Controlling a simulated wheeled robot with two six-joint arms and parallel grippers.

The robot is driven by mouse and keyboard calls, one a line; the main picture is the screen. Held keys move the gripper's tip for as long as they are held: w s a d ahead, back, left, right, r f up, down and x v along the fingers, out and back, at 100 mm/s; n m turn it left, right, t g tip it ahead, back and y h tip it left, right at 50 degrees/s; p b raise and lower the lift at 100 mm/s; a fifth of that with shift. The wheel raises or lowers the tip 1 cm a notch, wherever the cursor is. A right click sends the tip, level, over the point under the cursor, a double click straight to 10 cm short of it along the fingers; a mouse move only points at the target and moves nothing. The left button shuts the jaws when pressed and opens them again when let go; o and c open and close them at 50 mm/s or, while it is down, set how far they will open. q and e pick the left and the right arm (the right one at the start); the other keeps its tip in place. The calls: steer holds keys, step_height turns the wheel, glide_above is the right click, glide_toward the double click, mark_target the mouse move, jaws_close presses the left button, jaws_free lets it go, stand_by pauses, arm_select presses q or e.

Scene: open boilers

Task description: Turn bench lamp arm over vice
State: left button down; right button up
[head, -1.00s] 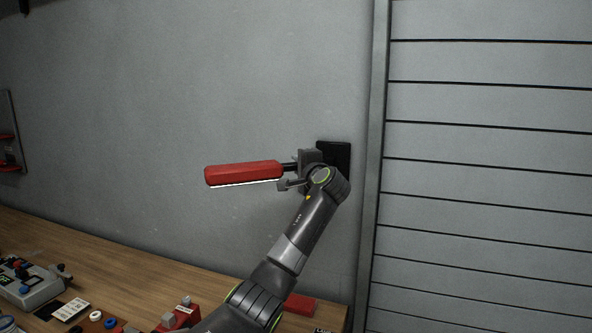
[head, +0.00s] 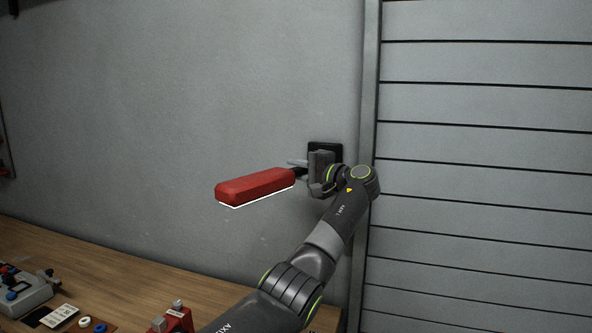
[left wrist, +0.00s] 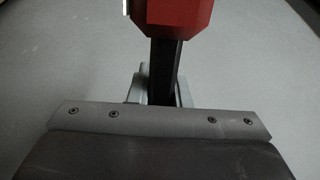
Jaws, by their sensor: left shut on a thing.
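The bench lamp has a red head (head: 255,187) with a bright white strip along its lower edge, and it sticks out to the left from a black wall mount (head: 325,148). A short dark arm (left wrist: 165,68) joins the head in the left wrist view. My left gripper (head: 302,170) is shut on this arm, between the red head and the mount. Its fingers partly hide the arm and the mount. A red block with a grey top (head: 180,318) shows at the bottom of the head view; I cannot tell whether it is the vice. My right gripper is not in view.
A wooden bench (head: 130,268) runs along the grey wall (head: 180,90) below the lamp. A grey device (head: 28,292), a white card (head: 60,315) and small rings lie at its left end. A slatted panel (head: 480,150) fills the right. The air left of the lamp is clear.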

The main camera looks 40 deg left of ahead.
arm_select(q)
steer(key=c, duration=1.3)
jaws_free()
steer(key=shift+a, duration=0.1)
steer(key=shift+d+f+b, duration=0.15)
steer(key=shift+d+b, duration=0.15)
steer(key=shift+d, duration=0.25)
steer(key=d+b, duration=0.2)
steer(key=d, duration=0.3)
steer(key=d+b, duration=0.1)
steer(key=d, duration=0.5)
steer(key=s+d+b, duration=0.1)
steer(key=d+b, duration=0.1)
steer(key=d, duration=0.3)
steer(key=shift+s+d+b, duration=0.1)
steer(key=shift+d+b, duration=0.05)
steer(key=shift+b, duration=0.2)
